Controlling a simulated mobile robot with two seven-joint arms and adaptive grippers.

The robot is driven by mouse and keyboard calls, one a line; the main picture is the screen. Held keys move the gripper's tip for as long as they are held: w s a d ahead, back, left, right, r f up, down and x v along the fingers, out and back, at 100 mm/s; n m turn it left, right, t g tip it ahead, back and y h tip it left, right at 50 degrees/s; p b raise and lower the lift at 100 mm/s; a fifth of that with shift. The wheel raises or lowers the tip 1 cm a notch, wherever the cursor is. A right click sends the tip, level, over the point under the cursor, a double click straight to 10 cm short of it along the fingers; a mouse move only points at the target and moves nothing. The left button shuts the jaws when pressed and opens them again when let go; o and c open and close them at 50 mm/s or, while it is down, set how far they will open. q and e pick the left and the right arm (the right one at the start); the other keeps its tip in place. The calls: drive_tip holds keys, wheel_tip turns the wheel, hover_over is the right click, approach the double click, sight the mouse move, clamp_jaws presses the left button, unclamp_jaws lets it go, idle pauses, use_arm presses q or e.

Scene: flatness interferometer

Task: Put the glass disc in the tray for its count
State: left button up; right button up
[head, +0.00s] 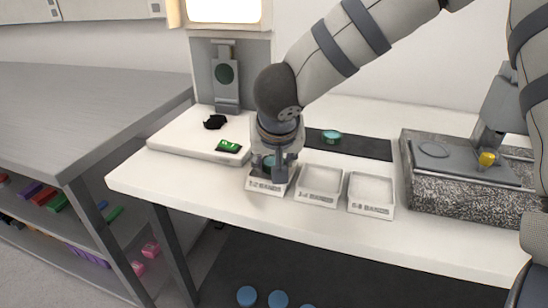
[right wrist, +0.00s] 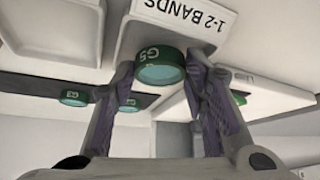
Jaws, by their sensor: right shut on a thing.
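My right gripper (head: 272,167) is shut on a glass disc with a green rim marked G5 (right wrist: 160,68). In the head view the disc (head: 269,161) is partly hidden by the fingers. It is held at the white tray labelled 1-2 BANDS (head: 266,187), whose label also shows in the right wrist view (right wrist: 178,18). I cannot tell whether the disc touches the tray floor. The 3-4 BANDS tray (head: 319,183) and the 5-8 BANDS tray (head: 371,192) stand to its right and look empty. My left gripper is not in view.
A white base (head: 185,137) with an upright stand is at left, bearing a green item (head: 228,146) and a black one. A granite-based instrument (head: 455,197) stands at right.

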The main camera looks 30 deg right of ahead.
drive_tip(key=shift+f, duration=0.45)
drive_tip(key=shift+s+f, duration=0.15)
drive_tip(key=shift+f, duration=0.15)
